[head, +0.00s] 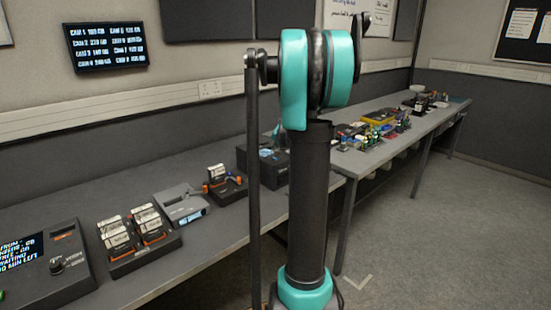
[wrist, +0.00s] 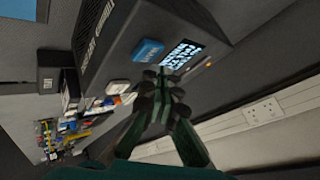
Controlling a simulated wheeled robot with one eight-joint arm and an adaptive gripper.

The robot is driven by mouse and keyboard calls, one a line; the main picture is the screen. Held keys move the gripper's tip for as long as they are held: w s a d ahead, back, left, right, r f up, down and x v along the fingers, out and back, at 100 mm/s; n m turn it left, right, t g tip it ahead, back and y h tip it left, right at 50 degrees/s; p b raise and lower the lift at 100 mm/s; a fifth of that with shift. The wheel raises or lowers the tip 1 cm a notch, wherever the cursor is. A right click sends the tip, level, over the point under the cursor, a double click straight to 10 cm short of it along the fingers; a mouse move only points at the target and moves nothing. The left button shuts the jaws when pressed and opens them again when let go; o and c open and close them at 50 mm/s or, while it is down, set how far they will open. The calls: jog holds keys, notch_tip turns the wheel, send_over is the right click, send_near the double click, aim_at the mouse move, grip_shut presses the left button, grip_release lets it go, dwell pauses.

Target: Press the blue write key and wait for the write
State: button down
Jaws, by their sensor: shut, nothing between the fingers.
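A dark writer box (wrist: 125,32) fills the upper middle of the wrist view. A blue key (wrist: 148,50) sits on its face beside a small lit display (wrist: 181,56), whose text I cannot read surely. My gripper (wrist: 160,76) is shut and empty, its fingertips close to the key and display. I cannot tell whether it touches the face. In the head view the dark box (head: 270,170) stands on the bench, partly behind my arm; my fingertips are hidden there.
The bench (head: 215,235) carries a row of devices left of the box: a console with a screen (head: 40,265), a rack of cartridges (head: 135,240), a grey unit (head: 180,205) and a small dock (head: 225,185). A second bench with clutter (head: 375,130) runs back right.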

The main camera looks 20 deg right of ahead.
jog(key=shift+r, duration=2.5)
jog(key=s+a+f+n+g, duration=0.1)
jog(key=s+a+f+n, duration=0.2)
jog(key=s, duration=0.9)
jog(key=s+a+f+n+g, duration=0.2)
jog(key=s+a+f+n, duration=0.1)
jog(key=s+a+f, duration=0.7)
jog(key=s+a+f+n+g, duration=0.2)
jog(key=s+a+f, duration=0.5)
jog(key=s, duration=0.8)
jog(key=shift+s+a+f+n+y, duration=0.25)
jog(key=shift+a+n, duration=0.2)
jog(key=shift+n, duration=0.45)
jog(key=c, duration=2.3)
grip_release()
jog(key=shift+w+r, duration=0.1)
jog(key=shift+r, duration=0.05)
